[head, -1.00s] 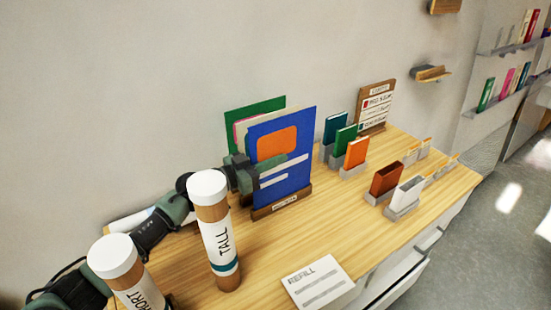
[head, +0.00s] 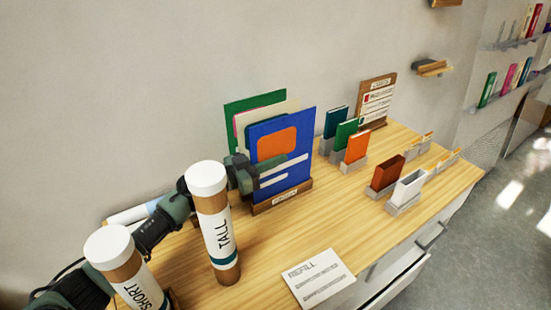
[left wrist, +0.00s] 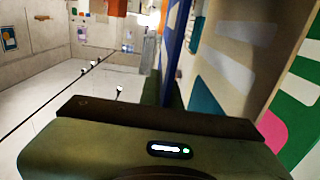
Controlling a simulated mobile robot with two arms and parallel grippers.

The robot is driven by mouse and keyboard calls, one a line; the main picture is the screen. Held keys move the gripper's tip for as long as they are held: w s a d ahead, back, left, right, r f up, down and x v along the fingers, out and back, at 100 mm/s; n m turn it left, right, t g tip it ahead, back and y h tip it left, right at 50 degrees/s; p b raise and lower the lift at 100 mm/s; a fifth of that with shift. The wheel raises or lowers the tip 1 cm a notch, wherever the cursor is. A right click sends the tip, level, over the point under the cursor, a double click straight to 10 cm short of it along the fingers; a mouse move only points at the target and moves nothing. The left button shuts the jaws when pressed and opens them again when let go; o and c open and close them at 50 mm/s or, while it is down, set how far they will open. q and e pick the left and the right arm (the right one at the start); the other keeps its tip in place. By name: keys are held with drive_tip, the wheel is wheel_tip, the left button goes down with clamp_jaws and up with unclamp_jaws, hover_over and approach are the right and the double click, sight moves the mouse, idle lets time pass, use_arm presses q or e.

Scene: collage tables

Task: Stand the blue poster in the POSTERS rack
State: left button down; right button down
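The blue poster (head: 285,130), with an orange patch and pale bars, stands upright in front of green, pink and cream posters. Its lower edge is at the wooden POSTERS rack (head: 284,199); whether it sits fully in the slot I cannot tell. My left gripper (head: 285,170) is at the poster's left edge, one finger across its front face. In the left wrist view the blue poster (left wrist: 177,40) shows edge-on between the close-set fingers (left wrist: 165,93), so the gripper looks shut on it. My right gripper is not in view.
A TALL tube (head: 216,235) and a SHORT tube (head: 125,265) stand in front of my left arm. A REFILL card (head: 318,278) lies at the front edge. Small holders with books (head: 356,148) stand to the right. The wood between is clear.

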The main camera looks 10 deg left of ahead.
use_arm(q)
drive_tip(key=c, duration=1.6)
unclamp_jaws()
drive_tip(key=shift+o, duration=0.2)
drive_tip(key=shift+s, duration=0.1)
drive_tip(key=b+v, duration=0.1)
drive_tip(key=v, duration=0.6)
drive_tip(key=shift+s+a, duration=0.25)
drive_tip(key=shift+a, duration=0.05)
